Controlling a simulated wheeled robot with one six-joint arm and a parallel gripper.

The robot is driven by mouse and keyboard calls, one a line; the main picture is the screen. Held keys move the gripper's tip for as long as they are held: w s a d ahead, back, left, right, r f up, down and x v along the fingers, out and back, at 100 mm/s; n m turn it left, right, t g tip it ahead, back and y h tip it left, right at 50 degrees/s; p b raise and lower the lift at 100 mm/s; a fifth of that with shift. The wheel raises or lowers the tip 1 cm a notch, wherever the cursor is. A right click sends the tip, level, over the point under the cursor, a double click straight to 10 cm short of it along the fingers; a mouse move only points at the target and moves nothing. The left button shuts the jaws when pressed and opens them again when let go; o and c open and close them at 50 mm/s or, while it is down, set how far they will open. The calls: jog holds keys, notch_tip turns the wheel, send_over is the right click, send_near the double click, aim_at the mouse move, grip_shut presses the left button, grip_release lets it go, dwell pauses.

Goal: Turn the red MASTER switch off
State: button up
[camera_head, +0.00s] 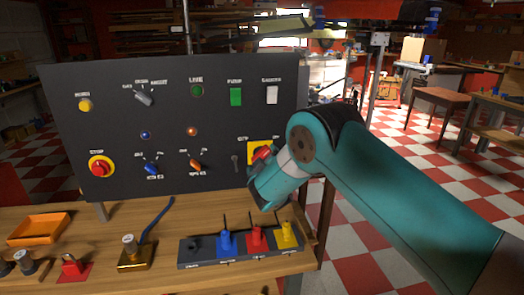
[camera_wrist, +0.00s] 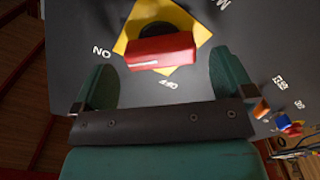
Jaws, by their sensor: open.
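The red MASTER switch handle (camera_wrist: 162,50) sits on a yellow plate (camera_wrist: 160,14) on the dark panel. In the wrist view it lies nearly level across the picture. A pale line on its left half points toward the ON label; the OFF label is below it. My gripper (camera_wrist: 160,64) is open, with one finger to each side of the handle. I see no contact. In the head view the red handle (camera_head: 262,153) and yellow plate (camera_head: 253,147) are partly hidden by my arm and gripper (camera_head: 262,172).
On the bench below are a connector strip (camera_head: 205,257) with coloured plugs and an orange tray (camera_head: 38,229).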

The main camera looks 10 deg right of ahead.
jog(key=shift+w, duration=1.3)
jog(key=shift+c, duration=0.2)
jog(key=c, duration=0.8)
